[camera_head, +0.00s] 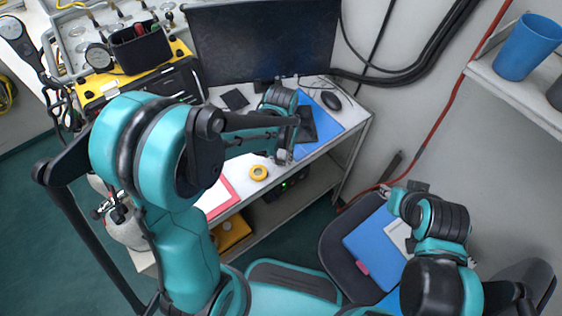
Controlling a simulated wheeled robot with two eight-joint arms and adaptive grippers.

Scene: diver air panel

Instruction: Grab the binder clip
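I cannot make out a binder clip in the head view; it may be hidden or too small to tell. My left gripper (284,157) is over the front part of the white desk (262,192), beside a blue folder (328,137) with a dark flat object (306,125) on it. The gripper's fingers are small and partly covered by its own wrist, so their opening is unclear. My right arm is folded at the lower right over a chair; its gripper's fingers are not distinguishable there.
A yellow tape roll (259,173) and a red folder (217,198) lie near the desk's front edge. A monitor (262,42) and mouse (331,100) stand behind. The chair (343,270) holds another blue folder (377,244). A shelf with a blue cup (528,47) is upper right.

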